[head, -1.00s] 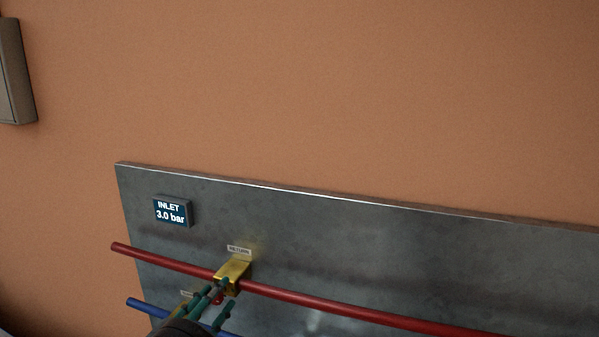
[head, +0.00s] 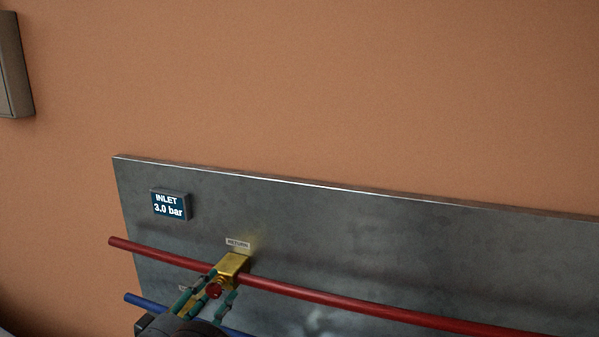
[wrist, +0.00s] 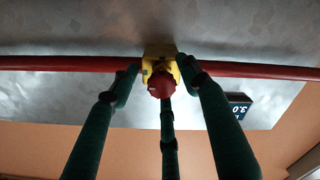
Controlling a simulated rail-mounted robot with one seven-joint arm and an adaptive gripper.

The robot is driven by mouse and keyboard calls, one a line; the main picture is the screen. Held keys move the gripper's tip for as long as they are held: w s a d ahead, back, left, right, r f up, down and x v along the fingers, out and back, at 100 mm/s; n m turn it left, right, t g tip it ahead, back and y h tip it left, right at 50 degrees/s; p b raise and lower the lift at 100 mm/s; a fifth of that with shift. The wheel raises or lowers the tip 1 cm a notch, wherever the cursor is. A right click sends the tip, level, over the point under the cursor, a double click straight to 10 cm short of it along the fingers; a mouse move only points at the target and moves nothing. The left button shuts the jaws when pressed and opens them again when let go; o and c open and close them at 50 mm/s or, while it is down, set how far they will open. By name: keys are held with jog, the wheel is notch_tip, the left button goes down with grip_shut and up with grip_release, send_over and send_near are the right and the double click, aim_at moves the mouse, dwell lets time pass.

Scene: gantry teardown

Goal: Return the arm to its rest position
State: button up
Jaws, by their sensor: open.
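My gripper (head: 220,284) is open, its green fingers spread in front of a brass valve block (head: 234,265) on the red pipe. A red knob (head: 214,291) on the block's front shows between the fingers. In the wrist view, the red knob (wrist: 160,85) and the yellow block (wrist: 160,60) are centred, with a finger on either side and a third finger below. The fingers are not closed on the knob. Whether the fingertips touch the block, I cannot tell. The rest of my arm is mostly out of view.
The red pipe (head: 350,305) runs across a grey metal panel (head: 420,245). A blue pipe (head: 147,304) runs below it, partly hidden by my gripper. An inlet display (head: 171,205) reads 3.0 bar. A grey box (head: 14,70) is on the orange wall, which is otherwise clear.

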jog(key=shift+m, duration=0.4)
jog(key=shift+s+a, duration=0.1)
jog(key=shift+s, duration=0.05)
jog(key=shift+s+a, duration=0.2)
jog(key=shift+s, duration=0.35)
jog(key=shift+d+r, duration=0.1)
